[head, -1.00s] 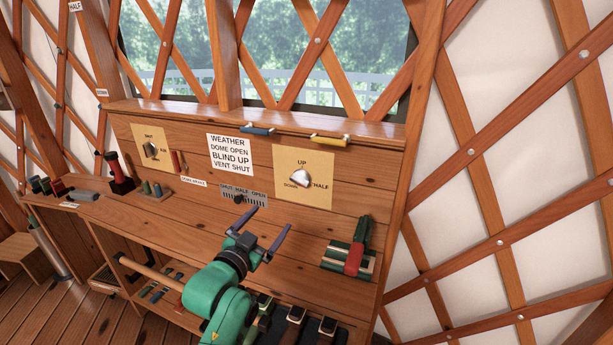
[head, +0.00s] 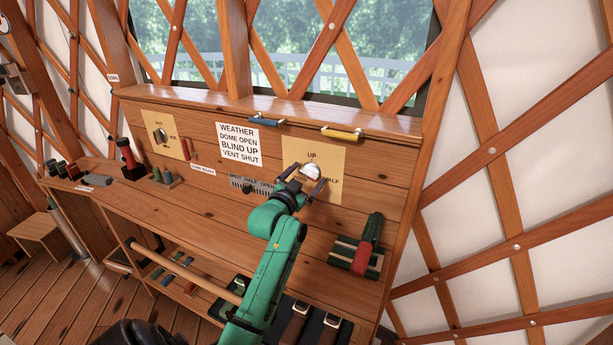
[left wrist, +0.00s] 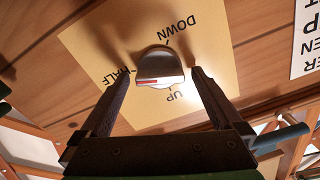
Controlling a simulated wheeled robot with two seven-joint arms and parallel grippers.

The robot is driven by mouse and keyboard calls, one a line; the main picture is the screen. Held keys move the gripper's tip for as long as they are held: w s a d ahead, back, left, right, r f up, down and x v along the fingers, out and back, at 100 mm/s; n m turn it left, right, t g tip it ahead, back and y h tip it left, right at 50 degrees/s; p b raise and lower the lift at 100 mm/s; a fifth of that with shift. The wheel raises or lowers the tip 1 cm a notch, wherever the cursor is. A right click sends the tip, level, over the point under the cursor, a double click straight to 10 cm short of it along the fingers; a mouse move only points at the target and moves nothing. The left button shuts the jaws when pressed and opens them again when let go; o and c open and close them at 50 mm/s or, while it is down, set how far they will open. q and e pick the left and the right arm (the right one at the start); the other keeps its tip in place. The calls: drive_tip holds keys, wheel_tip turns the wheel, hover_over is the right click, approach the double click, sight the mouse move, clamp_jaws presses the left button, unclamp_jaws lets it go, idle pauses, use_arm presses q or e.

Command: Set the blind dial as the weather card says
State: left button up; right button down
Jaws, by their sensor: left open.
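The weather card (head: 239,144) is white and reads WEATHER, DOME OPEN, BLIND UP, VENT SHUT. The blind dial (head: 311,171) is a pale knob on a tan plate (head: 329,191) with labels UP and HALF showing. My left gripper hides the DOWN label there. In the left wrist view the knob (left wrist: 158,66) has a red mark, and DOWN, UP and HALF show upside down around it. My left gripper (head: 307,177) is open at the dial, its fingers (left wrist: 160,76) on either side of the knob. I cannot tell whether they touch it. My right gripper is out of view.
Another dial (head: 160,135) is on a tan plate at left. A slider panel (head: 250,187) lies below the card. Blue (head: 265,121) and yellow (head: 342,133) handles line the ledge above.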

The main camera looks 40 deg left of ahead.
use_arm(q)
drive_tip(key=c, duration=1.4)
drive_tip(key=shift+o, duration=0.2)
drive_tip(key=n+p, duration=0.4)
drive_tip(key=shift+r+n, duration=0.15)
drive_tip(key=shift+n, duration=0.15)
drive_tip(key=n+p, duration=0.3)
drive_tip(key=n, duration=0.2)
drive_tip(key=shift+a, duration=0.15)
drive_tip(key=n+p, duration=0.1)
drive_tip(key=n, duration=0.2)
drive_tip(key=n+p, duration=0.1)
drive_tip(key=n, duration=0.2)
drive_tip(key=shift+f+n, duration=0.2)
drive_tip(key=shift+n, duration=0.1)
drive_tip(key=n+p, duration=0.1)
drive_tip(key=n, duration=0.4)
drive_tip(key=shift+f+n+p, duration=0.15)
drive_tip(key=shift+n+p, duration=0.15)
drive_tip(key=shift+p, duration=0.1)
